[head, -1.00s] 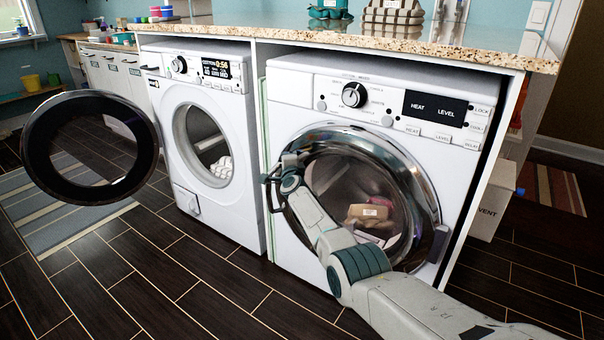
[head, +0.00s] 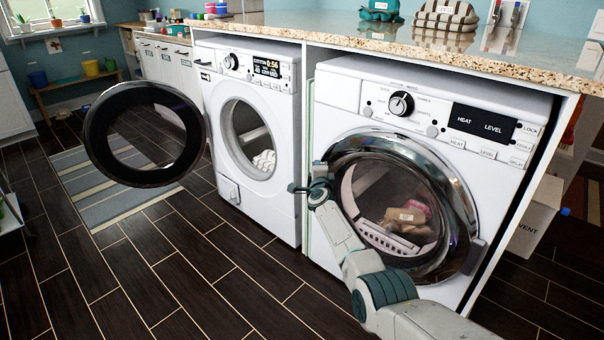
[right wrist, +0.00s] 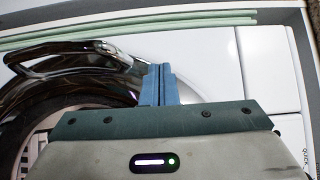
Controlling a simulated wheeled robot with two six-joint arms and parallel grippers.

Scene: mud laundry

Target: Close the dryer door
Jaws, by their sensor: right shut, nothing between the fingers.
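The dryer is the right white machine (head: 335,92), with a HEAT LEVEL panel. Its round chrome-rimmed door (head: 462,205) lies over or close to the front opening; I cannot tell whether it is latched. Pinkish laundry (head: 408,217) shows behind the glass. My right gripper (head: 300,188) is at the door's left edge, empty. In the right wrist view its blue fingers (right wrist: 159,86) are together beside the chrome rim (right wrist: 100,85), with a curved chrome handle (right wrist: 75,52) to their left. Contact with the door is unclear. My left gripper is out of view.
The left machine (head: 285,120) has its round black-rimmed door (head: 100,120) swung wide open into the room. A speckled countertop (head: 400,45) runs above both machines. A VENT box (head: 530,225) stands at the right. The dark floor in front is mostly clear.

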